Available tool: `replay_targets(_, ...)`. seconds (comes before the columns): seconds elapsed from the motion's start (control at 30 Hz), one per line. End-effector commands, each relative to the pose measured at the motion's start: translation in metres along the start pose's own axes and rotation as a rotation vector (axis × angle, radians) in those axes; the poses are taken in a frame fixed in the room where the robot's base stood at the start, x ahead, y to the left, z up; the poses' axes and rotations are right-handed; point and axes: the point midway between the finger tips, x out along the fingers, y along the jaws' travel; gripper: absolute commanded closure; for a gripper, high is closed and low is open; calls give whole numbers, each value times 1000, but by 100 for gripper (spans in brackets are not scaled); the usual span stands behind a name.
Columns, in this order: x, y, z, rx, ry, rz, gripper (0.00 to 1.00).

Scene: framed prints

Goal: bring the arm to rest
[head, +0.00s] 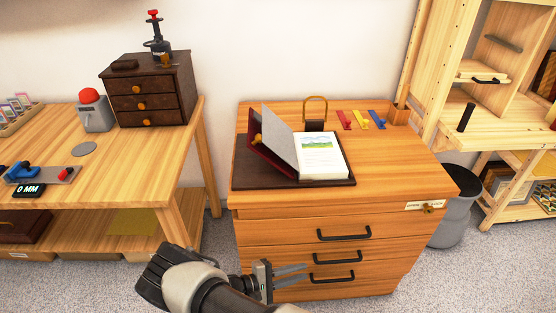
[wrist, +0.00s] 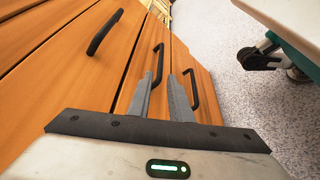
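My gripper (head: 290,276) is in front of the wooden drawer cabinet (head: 270,232), low and near its lower drawers. In the wrist view the two grey fingers of my gripper (wrist: 166,90) stand a little apart with nothing between them. Black bar handles show ahead of and beside the fingers, a middle one (wrist: 159,62) and a right one (wrist: 192,90). I cannot tell whether the fingertips touch the drawer front. All the cabinet's drawers look closed.
A workbench (head: 135,165) stands left, a grey bin (head: 455,222) and shelf (head: 500,140) right. Carpet (head: 440,285) is clear in front.

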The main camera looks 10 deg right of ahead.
Motion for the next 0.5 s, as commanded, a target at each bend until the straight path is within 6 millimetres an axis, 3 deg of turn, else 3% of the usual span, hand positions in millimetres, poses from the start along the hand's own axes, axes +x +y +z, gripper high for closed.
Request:
replay_targets(0.13,-4,7,1,12,-5,-24,81)
replay_targets(0.23,-13,26,6,44,-25,-101,81)
replay_targets(0.5,-47,117,47,188,-77,-471,81)
